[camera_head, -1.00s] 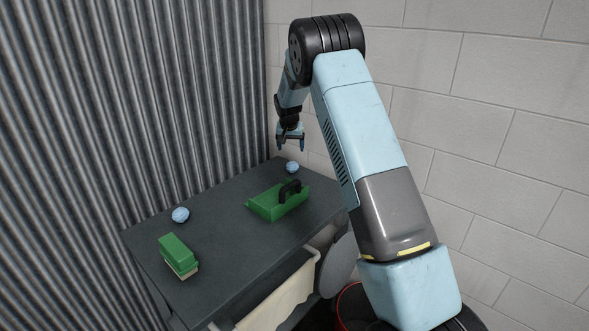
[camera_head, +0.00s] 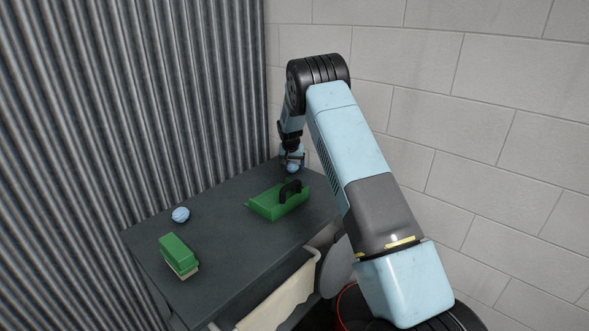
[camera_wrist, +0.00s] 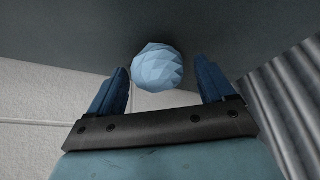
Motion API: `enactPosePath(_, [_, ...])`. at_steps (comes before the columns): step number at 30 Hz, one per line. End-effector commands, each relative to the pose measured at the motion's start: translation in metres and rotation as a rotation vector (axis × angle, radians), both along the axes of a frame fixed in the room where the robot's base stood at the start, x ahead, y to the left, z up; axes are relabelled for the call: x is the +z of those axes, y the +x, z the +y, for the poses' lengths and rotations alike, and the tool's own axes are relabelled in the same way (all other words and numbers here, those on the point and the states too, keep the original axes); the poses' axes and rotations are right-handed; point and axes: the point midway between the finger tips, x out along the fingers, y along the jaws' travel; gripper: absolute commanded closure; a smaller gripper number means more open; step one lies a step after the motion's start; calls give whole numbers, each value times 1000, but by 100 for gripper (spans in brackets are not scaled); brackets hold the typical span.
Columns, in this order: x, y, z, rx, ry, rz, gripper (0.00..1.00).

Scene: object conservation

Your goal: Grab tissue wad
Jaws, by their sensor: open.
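A crumpled light-blue tissue wad (camera_head: 292,168) lies on the dark table near its far right corner. In the wrist view the tissue wad (camera_wrist: 158,67) sits between and slightly beyond the tips of my two blue fingers, with a gap on each side. My gripper (camera_head: 292,161) is open and low over this wad, pointing down; it also shows open in the wrist view (camera_wrist: 162,75). A second light-blue tissue wad (camera_head: 181,214) lies on the table's left side, away from my gripper.
The dark table (camera_head: 225,245) stands between a corrugated metal wall and a block wall. A green tool with a black handle (camera_head: 275,204) lies in front of my gripper. A green brush-like block (camera_head: 178,255) lies at the left front. A pale cloth (camera_head: 285,300) hangs at the front side.

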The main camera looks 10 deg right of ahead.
Motion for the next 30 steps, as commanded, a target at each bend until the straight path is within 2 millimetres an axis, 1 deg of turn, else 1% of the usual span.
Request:
enactPosePath(1, [-6,2,-1,0,-1,1,18])
enactPosePath(3, [-9,3,-2,0,0,1,18])
enactPosePath(9, [-9,3,-2,-1,0,0,18])
enactPosePath(26, [-8,3,-2,-1,0,0,71])
enactPosePath(30, [-8,3,-2,-1,0,0,72])
